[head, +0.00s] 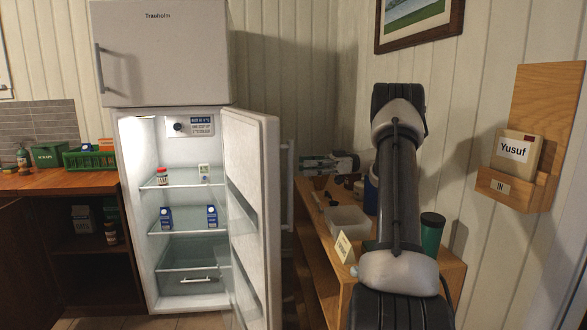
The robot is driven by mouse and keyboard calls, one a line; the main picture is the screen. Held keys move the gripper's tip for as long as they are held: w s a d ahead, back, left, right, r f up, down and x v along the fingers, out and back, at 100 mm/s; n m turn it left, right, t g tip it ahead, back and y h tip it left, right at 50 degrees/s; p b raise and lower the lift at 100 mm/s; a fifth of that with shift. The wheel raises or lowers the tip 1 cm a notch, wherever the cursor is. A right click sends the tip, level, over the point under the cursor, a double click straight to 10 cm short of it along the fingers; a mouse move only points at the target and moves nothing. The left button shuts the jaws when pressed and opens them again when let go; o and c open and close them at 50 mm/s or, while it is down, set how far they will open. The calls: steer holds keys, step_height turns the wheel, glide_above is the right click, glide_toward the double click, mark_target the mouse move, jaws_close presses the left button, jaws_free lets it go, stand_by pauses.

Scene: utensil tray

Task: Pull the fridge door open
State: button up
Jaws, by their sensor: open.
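The white fridge (122,180) stands left of centre with its lower door (252,200) swung wide open toward the right. Its shelves and lit inside show. The door's long vertical handle (288,185) is on the door's right side, facing my arm. My gripper (305,165) is at the end of my arm, pointing left, to the right of the handle. It is open and looks apart from the handle. My arm hides part of the wooden unit behind it.
A wooden shelf unit (452,270) with a clear bin (347,220), a green tumbler (431,232) and small items stands right of the door. The upper fridge door (160,55) is shut. A counter (60,180) is at the left. Bottles and cartons stand on the fridge shelves.

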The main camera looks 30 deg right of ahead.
steer(key=v, duration=0.5)
stand_by(0.4)
